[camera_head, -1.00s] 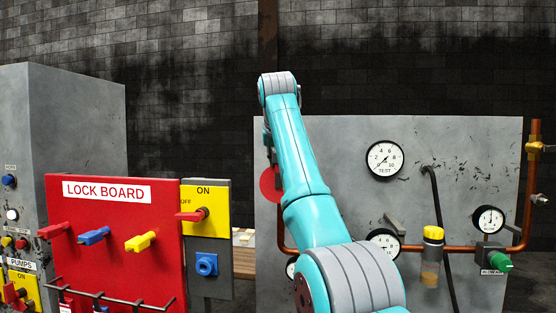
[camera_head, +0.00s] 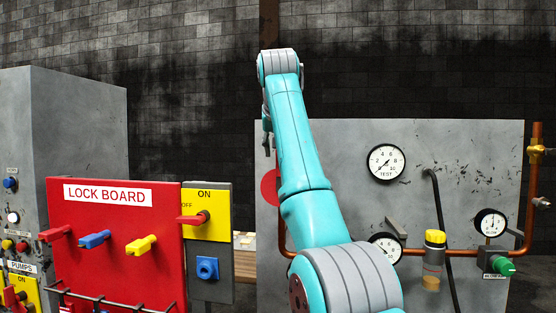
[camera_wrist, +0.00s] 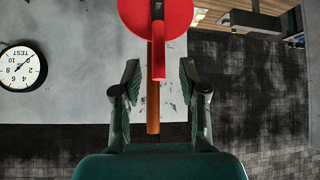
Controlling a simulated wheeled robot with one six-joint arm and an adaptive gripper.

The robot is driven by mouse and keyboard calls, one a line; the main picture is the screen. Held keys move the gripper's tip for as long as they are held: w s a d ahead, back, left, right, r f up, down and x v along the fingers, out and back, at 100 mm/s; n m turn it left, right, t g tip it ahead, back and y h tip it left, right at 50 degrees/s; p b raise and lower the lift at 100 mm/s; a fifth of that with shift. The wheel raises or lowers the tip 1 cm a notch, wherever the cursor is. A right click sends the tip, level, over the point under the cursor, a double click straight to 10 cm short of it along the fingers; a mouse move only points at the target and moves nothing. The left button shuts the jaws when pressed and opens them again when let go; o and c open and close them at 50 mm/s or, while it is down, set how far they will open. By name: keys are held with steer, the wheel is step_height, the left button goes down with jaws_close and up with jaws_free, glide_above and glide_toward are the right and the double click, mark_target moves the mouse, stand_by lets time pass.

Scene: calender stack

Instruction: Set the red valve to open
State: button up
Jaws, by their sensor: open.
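The red valve shows as a red round plate partly behind my arm in the head view (camera_head: 268,188). In the upside-down wrist view the red plate (camera_wrist: 135,14) is at the top. A narrow red lever (camera_wrist: 158,45) extends down the picture from it, in line with the copper pipe (camera_wrist: 153,112). My gripper (camera_wrist: 160,82) is open, with one finger on each side of the lever's end in the picture. I see no contact. In the head view my gripper (camera_head: 268,143) is above the red plate, mostly hidden by my arm.
The grey panel (camera_head: 460,170) carries a TEST gauge (camera_head: 386,162), other gauges, copper pipe and a green knob (camera_head: 505,266). A black hose (camera_head: 437,195) hangs there. The red lock board (camera_head: 110,225) and a yellow ON/OFF switch plate (camera_head: 208,228) stand at the left.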

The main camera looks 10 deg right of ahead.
steer(key=v, duration=0.6)
steer(key=shift+f, duration=0.1)
stand_by(0.3)
